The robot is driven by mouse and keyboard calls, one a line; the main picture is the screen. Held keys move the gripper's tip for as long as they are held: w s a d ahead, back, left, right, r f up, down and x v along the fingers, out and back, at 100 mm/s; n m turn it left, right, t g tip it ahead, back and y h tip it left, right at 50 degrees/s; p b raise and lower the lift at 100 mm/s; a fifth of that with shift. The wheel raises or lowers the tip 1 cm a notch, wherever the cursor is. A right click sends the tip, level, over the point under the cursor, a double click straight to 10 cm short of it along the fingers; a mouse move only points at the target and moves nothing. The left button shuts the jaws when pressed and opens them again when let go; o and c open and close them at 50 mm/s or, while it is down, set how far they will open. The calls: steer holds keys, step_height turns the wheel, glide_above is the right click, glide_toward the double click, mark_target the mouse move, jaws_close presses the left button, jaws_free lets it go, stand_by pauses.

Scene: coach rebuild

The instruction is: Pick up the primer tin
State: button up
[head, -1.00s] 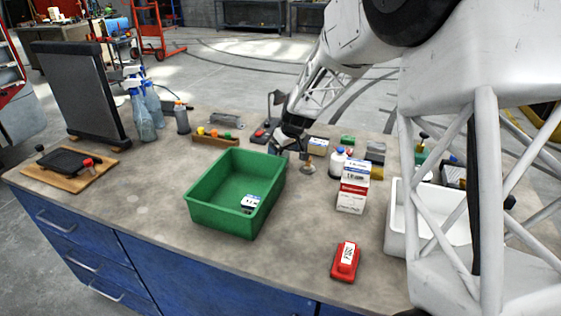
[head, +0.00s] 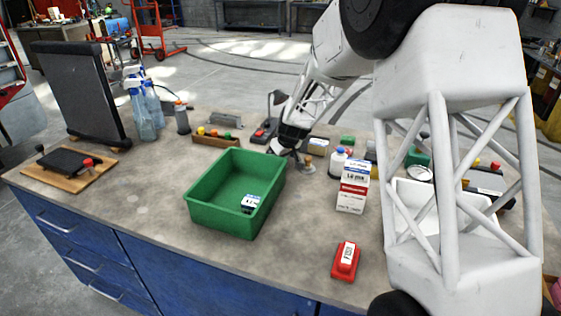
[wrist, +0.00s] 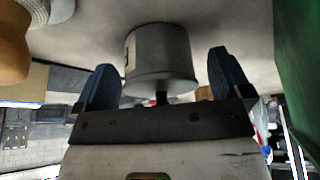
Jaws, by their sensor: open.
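A plain grey cylindrical tin, seemingly the primer tin (wrist: 160,52), stands on the bench in the wrist view. My gripper (wrist: 164,75) is open, with one blue-black finger on each side of the tin and a visible gap on both sides. The tin looks in line with the fingers; how deep it sits between them I cannot tell.
The green crate (head: 204,218) stands close to my gripper, its wall at the right of the wrist view (wrist: 298,60). A small box (head: 250,202) lies inside. A wooden-topped item (wrist: 12,45) is on the other side. A carton (head: 352,192) and red object (head: 346,261) stand nearer.

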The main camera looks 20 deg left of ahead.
stand_by(0.3)
jaws_close()
stand_by(0.5)
